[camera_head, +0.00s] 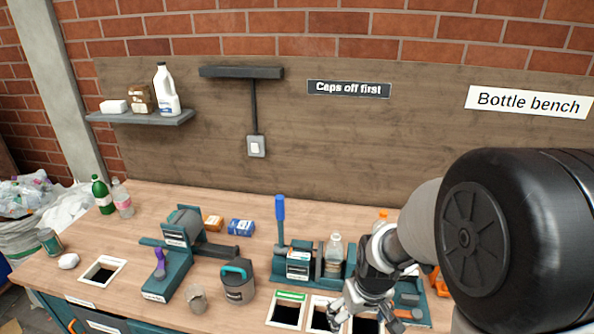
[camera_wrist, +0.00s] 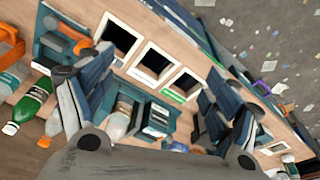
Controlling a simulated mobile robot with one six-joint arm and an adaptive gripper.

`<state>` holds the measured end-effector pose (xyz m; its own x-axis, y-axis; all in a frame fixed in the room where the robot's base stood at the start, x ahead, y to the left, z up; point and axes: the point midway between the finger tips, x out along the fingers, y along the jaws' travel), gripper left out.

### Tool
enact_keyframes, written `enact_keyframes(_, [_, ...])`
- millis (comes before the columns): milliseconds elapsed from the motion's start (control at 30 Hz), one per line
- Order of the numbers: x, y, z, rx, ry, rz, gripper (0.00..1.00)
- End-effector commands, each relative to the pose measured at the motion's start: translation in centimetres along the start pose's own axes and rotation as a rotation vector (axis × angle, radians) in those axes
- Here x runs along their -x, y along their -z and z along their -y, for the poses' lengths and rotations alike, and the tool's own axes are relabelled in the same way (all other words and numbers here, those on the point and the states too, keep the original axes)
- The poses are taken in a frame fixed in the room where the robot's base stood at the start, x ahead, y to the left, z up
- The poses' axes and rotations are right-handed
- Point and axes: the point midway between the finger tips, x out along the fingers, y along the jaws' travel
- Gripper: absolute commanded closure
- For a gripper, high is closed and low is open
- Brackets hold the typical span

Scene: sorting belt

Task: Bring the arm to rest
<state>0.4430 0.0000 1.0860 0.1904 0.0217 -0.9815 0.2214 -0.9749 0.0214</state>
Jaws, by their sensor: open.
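My gripper (camera_head: 362,306) is at the front right of the bench (camera_head: 140,215), above the area of the square openings (camera_head: 286,311). In the wrist view its two dark fingers (camera_wrist: 155,78) stand wide apart with nothing held between them. My arm reaches in from the right and covers the right end of the bench in the head view. Behind the gripper, a clear bottle (camera_head: 334,250) stands in a teal fixture (camera_head: 300,263) with a blue lever (camera_head: 280,215).
A teal press (camera_head: 178,262) and a dark lidded canister (camera_head: 237,281) stand left of the gripper. A green bottle (camera_head: 102,195) and a clear one (camera_head: 122,198) are at the far left. A shelf (camera_head: 140,118) hangs on the back wall.

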Motion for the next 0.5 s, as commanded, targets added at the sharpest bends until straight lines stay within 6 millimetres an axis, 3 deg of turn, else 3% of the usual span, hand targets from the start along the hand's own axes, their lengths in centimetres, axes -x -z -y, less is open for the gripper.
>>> enact_keyframes(33, [2.2,-0.4,0.2,-0.013,-0.006,-0.027,0.18])
enact_keyframes(200, [8.4,-3.3,1.1,-0.066,-0.017,-0.077,0.18])
enact_keyframes(400, [13.8,-8.5,2.4,-0.13,-0.031,-0.138,0.18])
enact_keyframes(500, [15.5,-11.3,3.1,-0.161,-0.037,-0.166,0.18])
